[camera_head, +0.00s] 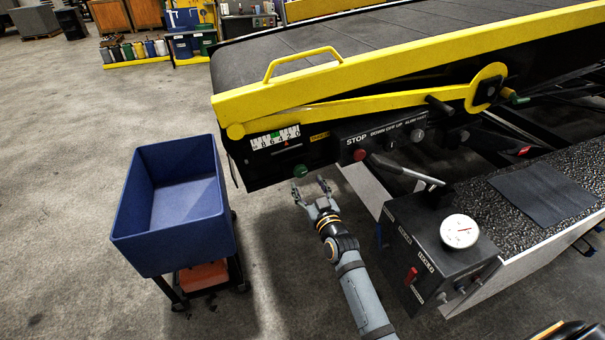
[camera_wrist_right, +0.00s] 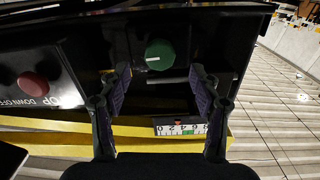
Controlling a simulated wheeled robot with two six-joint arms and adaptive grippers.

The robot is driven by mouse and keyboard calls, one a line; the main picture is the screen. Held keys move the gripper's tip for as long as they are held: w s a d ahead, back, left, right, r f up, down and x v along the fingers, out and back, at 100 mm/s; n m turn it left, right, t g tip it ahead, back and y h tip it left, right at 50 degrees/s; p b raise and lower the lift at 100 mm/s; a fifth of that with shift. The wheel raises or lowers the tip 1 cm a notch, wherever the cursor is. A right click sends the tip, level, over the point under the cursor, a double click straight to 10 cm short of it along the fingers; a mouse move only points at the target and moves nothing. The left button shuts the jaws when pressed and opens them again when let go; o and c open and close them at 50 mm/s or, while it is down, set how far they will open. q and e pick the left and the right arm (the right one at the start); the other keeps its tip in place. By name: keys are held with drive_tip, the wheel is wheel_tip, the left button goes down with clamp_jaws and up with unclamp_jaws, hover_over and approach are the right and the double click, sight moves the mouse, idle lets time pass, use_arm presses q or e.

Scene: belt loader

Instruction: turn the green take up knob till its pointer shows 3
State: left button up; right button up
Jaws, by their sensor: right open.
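The green take up knob (camera_head: 300,171) sits low on the black side panel of the belt loader. In the right wrist view the knob (camera_wrist_right: 160,55) is round with a white line on its face. The white number scale (camera_head: 275,138), with a green patch, is above it, and a small red pointer (camera_head: 286,145) stands near the 2; its exact reading is too small to tell. My right gripper (camera_head: 310,185) is open and empty, just in front of the knob. In the wrist view its fingertips (camera_wrist_right: 160,72) are spread either side of the knob, apart from it. My left gripper is not in view.
A red STOP button (camera_head: 359,155) and switches are right of the knob, with a lever (camera_head: 405,170) beyond. A grey box with a dial gauge (camera_head: 459,231) is at the right. A blue bin (camera_head: 175,245) on a cart stands left. The floor between is clear.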

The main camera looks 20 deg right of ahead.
sight(302, 174)
drive_tip(key=w, duration=0.5)
drive_tip(key=shift+w+f, duration=0.1)
drive_tip(key=shift+w, duration=0.05)
drive_tip(key=c, duration=1.1)
drive_tip(key=shift+m, duration=0.4)
drive_tip(key=shift+c, duration=0.2)
drive_tip(key=o, duration=1.1)
drive_tip(key=shift+o, duration=0.2)
